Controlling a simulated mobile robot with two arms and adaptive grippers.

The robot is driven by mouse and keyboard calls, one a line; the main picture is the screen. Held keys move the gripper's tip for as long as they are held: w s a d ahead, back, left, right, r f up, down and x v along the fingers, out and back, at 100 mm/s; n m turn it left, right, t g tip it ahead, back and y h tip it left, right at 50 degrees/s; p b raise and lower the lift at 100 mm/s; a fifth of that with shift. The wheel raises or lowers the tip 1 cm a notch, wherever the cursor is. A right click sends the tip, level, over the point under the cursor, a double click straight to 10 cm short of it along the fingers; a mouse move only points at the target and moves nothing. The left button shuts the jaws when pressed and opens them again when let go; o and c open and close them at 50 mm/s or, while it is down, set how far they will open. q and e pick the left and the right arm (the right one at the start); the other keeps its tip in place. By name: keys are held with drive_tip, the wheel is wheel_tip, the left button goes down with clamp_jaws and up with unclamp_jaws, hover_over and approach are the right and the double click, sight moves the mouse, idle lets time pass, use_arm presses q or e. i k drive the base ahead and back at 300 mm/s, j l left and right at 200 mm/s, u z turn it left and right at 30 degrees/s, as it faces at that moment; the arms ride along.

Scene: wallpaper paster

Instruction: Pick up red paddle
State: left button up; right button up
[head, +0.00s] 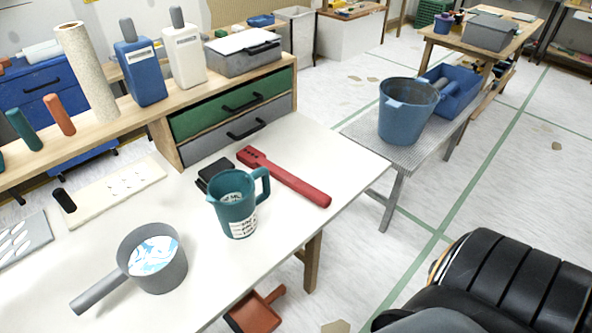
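The red paddle (288,179) lies flat on the white table (345,152), in front of the drawers. Its wider slotted end points to the back left and its plain thick end to the front right, near the table's right edge. A teal measuring jug (236,205) stands just in front of it on the left. A dark block (213,177) lies by its slotted end. Neither of my grippers shows in the head view, and nothing is holding the paddle.
A grey pot (152,258) with a long handle stands at the front left. A wooden shelf with green and grey drawers (235,117) runs behind. A blue bucket (405,112) stands on a metal bench (372,132) to the right. The table is clear right of the paddle.

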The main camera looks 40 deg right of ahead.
sight(253, 158)
drive_tip(key=z, duration=1.1)
